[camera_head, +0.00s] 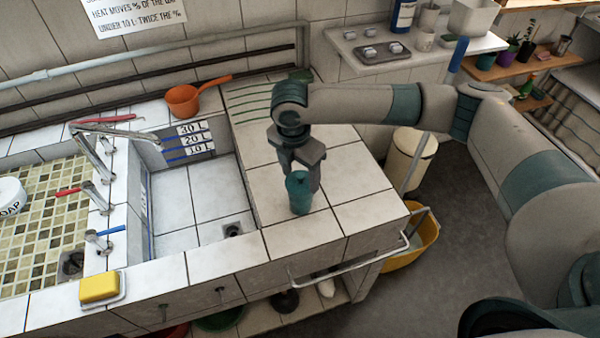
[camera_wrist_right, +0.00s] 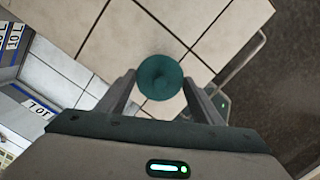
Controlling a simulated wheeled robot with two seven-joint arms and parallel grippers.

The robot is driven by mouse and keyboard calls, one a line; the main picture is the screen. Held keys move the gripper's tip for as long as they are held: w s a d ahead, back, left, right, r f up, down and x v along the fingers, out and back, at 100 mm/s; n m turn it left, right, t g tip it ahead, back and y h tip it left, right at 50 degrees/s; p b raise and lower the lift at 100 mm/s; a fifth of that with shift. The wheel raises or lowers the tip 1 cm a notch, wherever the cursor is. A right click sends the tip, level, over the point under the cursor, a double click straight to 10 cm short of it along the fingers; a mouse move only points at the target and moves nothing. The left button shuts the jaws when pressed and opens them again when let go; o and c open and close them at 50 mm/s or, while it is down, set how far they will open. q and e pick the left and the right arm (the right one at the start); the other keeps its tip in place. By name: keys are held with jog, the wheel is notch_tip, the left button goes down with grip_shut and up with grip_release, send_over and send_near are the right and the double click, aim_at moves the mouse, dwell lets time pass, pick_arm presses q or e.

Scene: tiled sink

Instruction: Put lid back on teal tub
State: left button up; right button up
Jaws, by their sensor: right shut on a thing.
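The teal tub (camera_head: 300,200) stands upright on the white tiled counter, right of the sink basin. A round, darker teal lid (camera_wrist_right: 160,77) shows from above in the right wrist view, with a small mark at its middle. My right gripper (camera_head: 299,178) points down over the tub, its fingers on either side of the lid, shut on it. The lid is at or just above the tub's mouth; whether it is fully seated is hard to tell. In the right wrist view the lid hides the tub. My left gripper is not in view.
The sink basin (camera_head: 195,210) lies left of the tub. An orange dipper (camera_head: 183,100) sits at the back and a yellow sponge (camera_head: 98,288) at the front left. A metal rail (camera_head: 350,262) runs along the counter's front edge. Tiles around the tub are clear.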

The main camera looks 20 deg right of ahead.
jog(key=p, duration=0.3)
jog(key=shift+f, duration=0.15)
dwell(3.2)
dwell(0.4)
jog(key=o, duration=1.1)
jog(key=shift+o, duration=0.6)
jog(key=o, duration=0.3)
jog(key=shift+o, duration=0.2)
jog(key=shift+r+p, duration=3.5)
jog(key=shift+p, duration=0.3)
